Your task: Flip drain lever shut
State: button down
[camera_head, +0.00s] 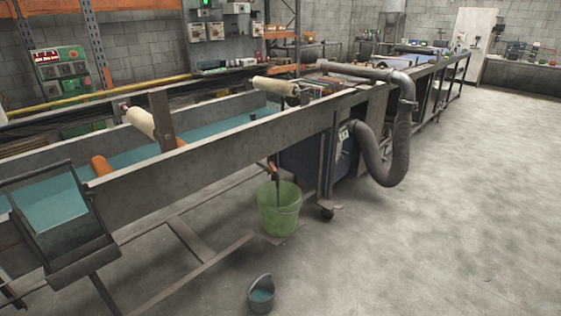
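A drain spout with a small reddish-orange part (272,167) shows under the side of the long metal trough (220,155), near the middle of the view. The reddish part may be the drain lever; it is too small to tell its position. A dark, bluish stream or tube (277,190) runs down from it into a green bucket (279,222) on the floor. Blue-green liquid (215,137) fills the trough. My gripper is not in view.
A dark tilted frame (62,225) is at the trough's left end. A thick grey hose (388,160) hangs right of the bucket. The concrete floor (440,220) at right is clear.

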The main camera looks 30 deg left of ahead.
aim_at(272, 166)
jog(key=u, duration=0.4)
jog(key=i, duration=1)
jog(key=u, duration=1.15)
jog(key=i, duration=0.55)
jog(key=u, duration=0.3)
